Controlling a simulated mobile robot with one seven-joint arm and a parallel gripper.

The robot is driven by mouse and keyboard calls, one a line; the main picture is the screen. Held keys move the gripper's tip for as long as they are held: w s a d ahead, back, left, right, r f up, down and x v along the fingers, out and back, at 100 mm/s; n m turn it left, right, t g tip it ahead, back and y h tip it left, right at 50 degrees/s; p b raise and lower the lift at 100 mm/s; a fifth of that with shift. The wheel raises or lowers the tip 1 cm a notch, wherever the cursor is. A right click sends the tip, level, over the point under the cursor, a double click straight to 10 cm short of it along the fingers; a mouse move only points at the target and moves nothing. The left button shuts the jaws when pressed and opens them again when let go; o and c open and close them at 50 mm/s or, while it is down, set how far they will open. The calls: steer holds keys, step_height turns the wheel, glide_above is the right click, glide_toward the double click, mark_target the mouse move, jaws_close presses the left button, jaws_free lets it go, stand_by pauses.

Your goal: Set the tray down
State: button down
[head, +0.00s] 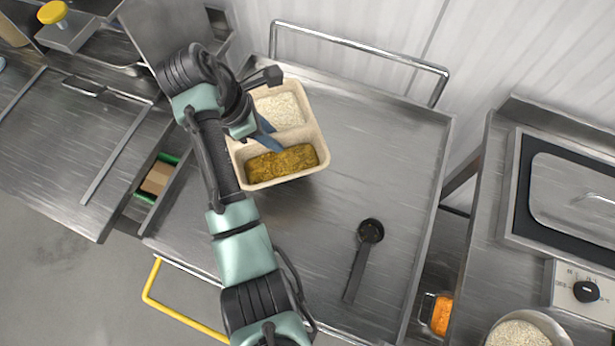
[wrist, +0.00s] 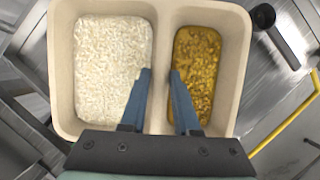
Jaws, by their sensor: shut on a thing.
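The tray (head: 322,150) is a beige two-compartment container at the upper left part of the steel cart top. One compartment holds white rice (head: 281,110), the other a yellow-brown food (head: 282,163). My gripper (head: 268,133) is shut on the tray's middle divider. In the wrist view the tray (wrist: 62,112) fills the upper middle, and the blue fingers of my gripper (wrist: 158,85) straddle the divider between rice and yellow-brown food. A dark shadow shows beside the tray's lower edge; I cannot tell whether the tray touches the cart top.
A black ladle (head: 370,232) lies on the cart top (head: 395,160), right of the tray; the surface between is clear. A metal rail (head: 360,48) runs along the back edge. A counter with a rice pot (head: 518,334) stands at right.

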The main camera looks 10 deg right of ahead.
mark_target(239, 145)
steer(key=shift+w+a+f+n, duration=0.15)
steer(key=shift+a+f+n, duration=0.35)
steer(key=shift+a+f, duration=0.45)
step_height(239, 145, down, 4)
steer(key=shift+f, duration=0.15)
steer(key=shift+d+f, duration=0.1)
steer(key=shift+f, duration=2.15)
steer(key=c, duration=0.6)
jaws_free()
steer(key=v, duration=1.2)
steer(key=shift+b, duration=0.3)
